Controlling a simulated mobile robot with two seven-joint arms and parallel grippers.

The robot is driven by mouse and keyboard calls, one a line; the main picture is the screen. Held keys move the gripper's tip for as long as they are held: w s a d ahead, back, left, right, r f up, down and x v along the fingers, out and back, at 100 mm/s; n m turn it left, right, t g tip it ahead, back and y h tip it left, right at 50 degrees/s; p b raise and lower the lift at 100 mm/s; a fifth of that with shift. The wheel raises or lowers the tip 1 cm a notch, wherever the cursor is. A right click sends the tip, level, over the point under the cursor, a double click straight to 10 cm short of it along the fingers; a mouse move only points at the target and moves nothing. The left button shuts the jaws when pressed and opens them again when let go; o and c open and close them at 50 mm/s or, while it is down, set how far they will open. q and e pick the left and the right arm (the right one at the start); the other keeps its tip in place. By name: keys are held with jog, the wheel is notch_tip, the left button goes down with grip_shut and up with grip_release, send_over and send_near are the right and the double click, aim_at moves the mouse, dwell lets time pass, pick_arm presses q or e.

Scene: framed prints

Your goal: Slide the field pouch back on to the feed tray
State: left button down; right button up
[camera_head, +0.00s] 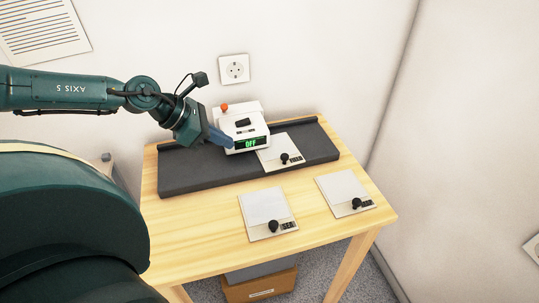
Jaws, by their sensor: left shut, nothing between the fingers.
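The dark grey feed tray (185,178) lies along the back of the wooden table. A white machine with a green "OFF" display (249,144) stands on it. One flat whitish pouch with a black knob and a small dark label (273,158) lies on the tray just right of the machine. Two similar pouches lie on the bare wood in front: one near the middle (262,207) and one at the right (341,187). I cannot tell which is the field pouch. My left gripper (224,140) is shut and empty, its bluish fingers close to the machine's left side. My right gripper is out of view.
The table (190,240) is clear at its front left. A wall socket (234,69) and a printed sheet (42,28) are on the wall behind. A cardboard box (262,287) stands under the table. A wall rises close on the right.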

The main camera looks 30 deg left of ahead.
aim_at(303, 157)
pick_arm(q)
jog(key=x, duration=1)
jog(key=shift+w+d+r, duration=0.1)
jog(key=shift+d+r, duration=0.05)
jog(key=shift+w+d+r, duration=0.1)
jog(key=shift+w+d, duration=0.65)
jog(key=shift+w, duration=0.1)
jog(key=shift+w+d+p, duration=0.2)
jog(key=shift+w+p, duration=0.05)
jog(key=shift+p, duration=0.05)
jog(key=shift+w+d, duration=0.15)
jog(key=shift+w, duration=0.1)
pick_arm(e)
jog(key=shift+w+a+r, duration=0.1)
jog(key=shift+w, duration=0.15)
pick_arm(q)
jog(key=w+d+b, duration=0.1)
jog(key=w+d, duration=0.2)
jog(key=w+d+b, duration=0.1)
jog(key=w+d, duration=0.2)
jog(key=w, duration=0.1)
jog(key=shift+w+d, duration=0.25)
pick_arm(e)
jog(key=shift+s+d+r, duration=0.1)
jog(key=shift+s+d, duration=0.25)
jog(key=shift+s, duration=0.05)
